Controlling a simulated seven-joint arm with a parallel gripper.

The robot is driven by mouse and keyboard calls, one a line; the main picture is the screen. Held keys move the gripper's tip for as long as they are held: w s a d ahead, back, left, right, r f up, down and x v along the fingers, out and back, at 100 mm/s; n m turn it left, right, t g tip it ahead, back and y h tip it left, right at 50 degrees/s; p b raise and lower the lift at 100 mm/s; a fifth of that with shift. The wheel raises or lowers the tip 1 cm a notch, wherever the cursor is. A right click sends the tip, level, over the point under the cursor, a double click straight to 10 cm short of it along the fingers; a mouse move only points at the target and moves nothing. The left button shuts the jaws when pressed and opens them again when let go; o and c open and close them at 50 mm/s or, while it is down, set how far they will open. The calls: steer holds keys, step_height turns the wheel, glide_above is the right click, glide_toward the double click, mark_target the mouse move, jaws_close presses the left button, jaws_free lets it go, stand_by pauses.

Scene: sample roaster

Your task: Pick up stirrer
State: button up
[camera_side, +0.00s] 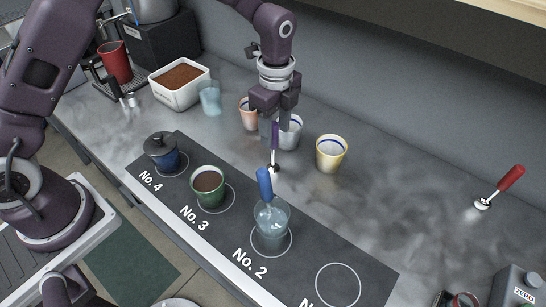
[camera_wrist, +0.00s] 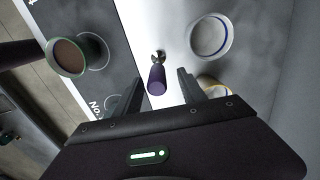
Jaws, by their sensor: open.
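My gripper (camera_side: 276,124) is open, pointing down over this stirrer, with the handle's top between or just below the fingers. In the wrist view my fingertips (camera_wrist: 160,88) lie on either side of the handle, with gaps. A blue-handled stirrer (camera_side: 264,184) leans in a glass (camera_side: 271,226) on No. 2. A red-handled one (camera_side: 511,178) stands tilted at the right.
A green-rimmed mug (camera_side: 208,187) is on No. 3, a lidded blue pot (camera_side: 165,154) on No. 4.

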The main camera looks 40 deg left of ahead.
steer(key=f, duration=0.4)
steer(key=shift+s+a+f, duration=0.1)
steer(key=shift+a+f, duration=0.05)
steer(key=shift+a, duration=0.05)
jaws_close()
step_height(320, 180, up, 10)
steer(key=shift+r, duration=0.1)
